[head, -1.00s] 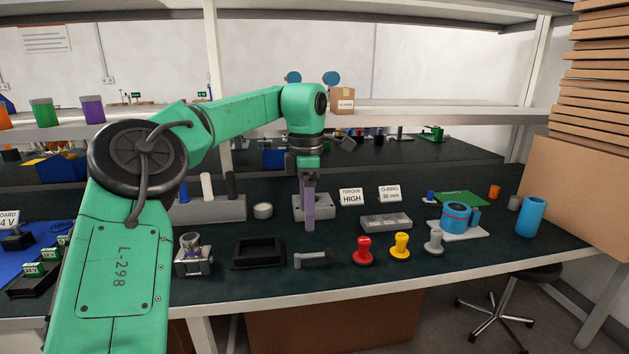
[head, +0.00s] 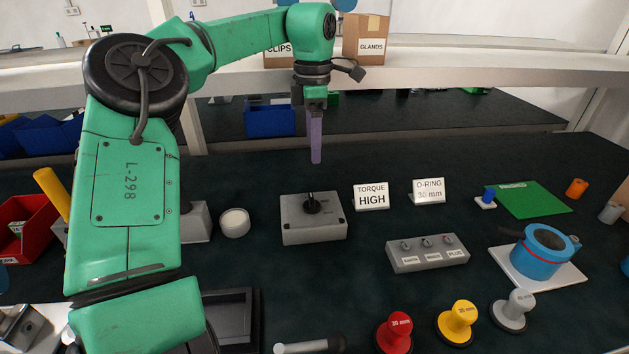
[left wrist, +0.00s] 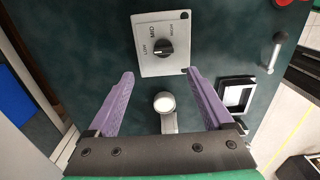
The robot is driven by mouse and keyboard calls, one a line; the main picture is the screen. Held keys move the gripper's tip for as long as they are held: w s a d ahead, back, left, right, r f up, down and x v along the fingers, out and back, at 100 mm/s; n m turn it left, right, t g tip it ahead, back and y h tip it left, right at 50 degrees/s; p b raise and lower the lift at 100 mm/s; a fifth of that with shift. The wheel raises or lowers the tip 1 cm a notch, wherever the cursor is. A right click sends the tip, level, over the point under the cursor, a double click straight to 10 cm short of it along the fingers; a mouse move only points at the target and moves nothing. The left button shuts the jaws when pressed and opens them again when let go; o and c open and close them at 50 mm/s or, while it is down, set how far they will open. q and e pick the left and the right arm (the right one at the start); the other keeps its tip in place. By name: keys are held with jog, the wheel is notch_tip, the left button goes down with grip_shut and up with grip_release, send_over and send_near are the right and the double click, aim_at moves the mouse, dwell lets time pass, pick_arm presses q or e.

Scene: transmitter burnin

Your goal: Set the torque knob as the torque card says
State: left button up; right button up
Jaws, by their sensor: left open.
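The torque knob (head: 312,204) is a black knob on a grey box on the dark bench. The torque card (head: 371,197) right of the box reads TORQUE HIGH. My left gripper (head: 316,160) points down with purple fingers, above and apart from the knob. In the left wrist view the gripper (left wrist: 160,74) is open with nothing between its fingers. My right gripper is not in view.
An O-ring card (head: 429,191) and a grey switch box (head: 428,252) stand right of the knob box. A white round piece (head: 235,222) is to its left. Red (head: 395,332), yellow (head: 457,322) and grey (head: 513,310) pieces stand in front. A shelf (head: 480,78) crosses behind.

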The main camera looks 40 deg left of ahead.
pick_arm(q)
jog(key=b, duration=0.1)
send_over(313, 198)
notch_tip(313, 198, down, 6)
jog(key=shift+s+d+f, duration=0.1)
jog(key=shift+s+d, duration=0.05)
notch_tip(313, 198, down, 7)
jog(key=shift+f, duration=0.1)
jog(key=shift+w, duration=0.2)
jog(key=shift+c, duration=0.9)
grip_shut()
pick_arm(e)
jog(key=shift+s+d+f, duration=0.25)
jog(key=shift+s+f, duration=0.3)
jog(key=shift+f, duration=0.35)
